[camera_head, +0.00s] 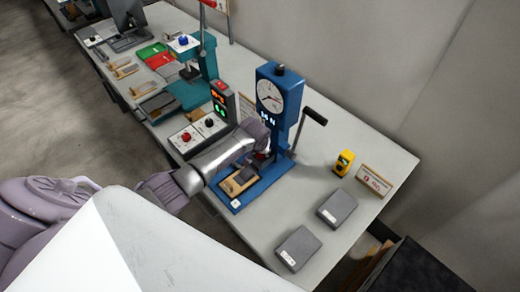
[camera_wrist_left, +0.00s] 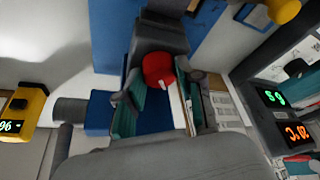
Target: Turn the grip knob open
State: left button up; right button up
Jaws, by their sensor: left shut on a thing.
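A blue test stand (camera_head: 243,194) with a round dial (camera_head: 270,93) and a side crank (camera_head: 314,117) stands on the bench in the head view. My left gripper (camera_head: 262,143) reaches to its front at mid-height. In the left wrist view my left gripper (camera_wrist_left: 160,100) has its fingers on both sides of a red knob (camera_wrist_left: 158,70) with a small white mark, and is shut on it. The knob sits below a dark grey block (camera_wrist_left: 160,38) in this view. In the head view the knob is mostly hidden by the hand. My right gripper is not in view.
A control box (camera_head: 187,137) and a digital display (camera_head: 222,101) stand left of the stand. Two grey boxes (camera_head: 338,209), (camera_head: 298,249), a yellow meter (camera_head: 344,162) and a small sign (camera_head: 374,180) are to the right. A teal press (camera_head: 200,92) stands farther back.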

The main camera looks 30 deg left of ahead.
pick_arm(q)
jog(key=shift+n+y, duration=0.4)
jog(key=shift+n, duration=0.6)
jog(key=o, duration=1.2)
jog(key=shift+c, duration=0.2)
jog(key=v, duration=1.2)
jog(key=shift+w+d, duration=0.1)
